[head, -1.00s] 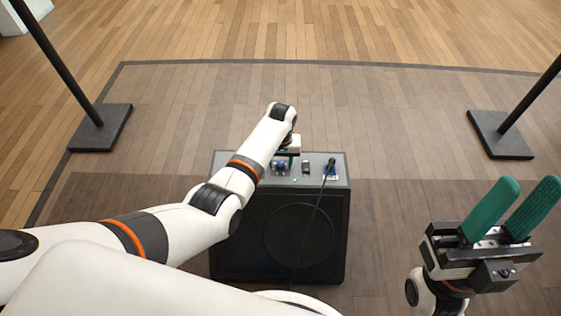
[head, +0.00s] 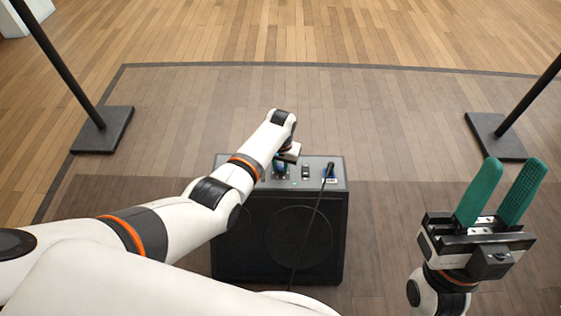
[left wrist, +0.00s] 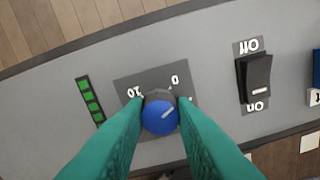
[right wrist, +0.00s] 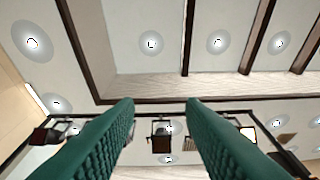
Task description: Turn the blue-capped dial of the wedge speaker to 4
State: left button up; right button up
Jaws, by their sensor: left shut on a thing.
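The wedge speaker (head: 330,225) is a dark box with a grey control panel on top. In the left wrist view its blue-capped dial (left wrist: 160,118) lies between the green fingers of my left gripper (left wrist: 161,104). The fingers are shut on the dial's sides. A white line on the cap points to the upper right of that view, roughly toward the printed 0. Other scale marks are partly hidden by the fingers. In the head view my left gripper (head: 281,162) is at the panel and the dial is mostly hidden. My right gripper (head: 507,178) is open and empty.
A black rocker switch (left wrist: 254,78) with on/off labels sits beside the dial, and a green light strip (left wrist: 90,102) is on its other side. A cable (head: 318,205) with a plug runs from the panel over the speaker's front. Stand bases (head: 102,130) are far off on the floor.

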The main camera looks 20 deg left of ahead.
pick_arm(q)
jog(key=m+p, duration=0.2)
jog(key=m, duration=0.3)
jog(key=shift+m, duration=1.1)
jog(key=m, duration=0.2)
jog(key=shift+m, duration=1.3)
jog(key=m, duration=0.2)
jog(key=shift+m+p, duration=0.3)
jog(key=shift+m, duration=1.8)
pick_arm(e)
jog(key=w+a+f+g+h, duration=0.1)
jog(key=w+f+g+h, duration=0.1)
jog(key=w+f+g, duration=0.4)
jog(key=shift+w+a+f+g+h, duration=0.15)
jog(key=shift+w+f+g+h, duration=0.15)
jog(key=shift+w+g, duration=1)
jog(key=shift+w, duration=0.15)
pick_arm(q)
jog(key=o, duration=1)
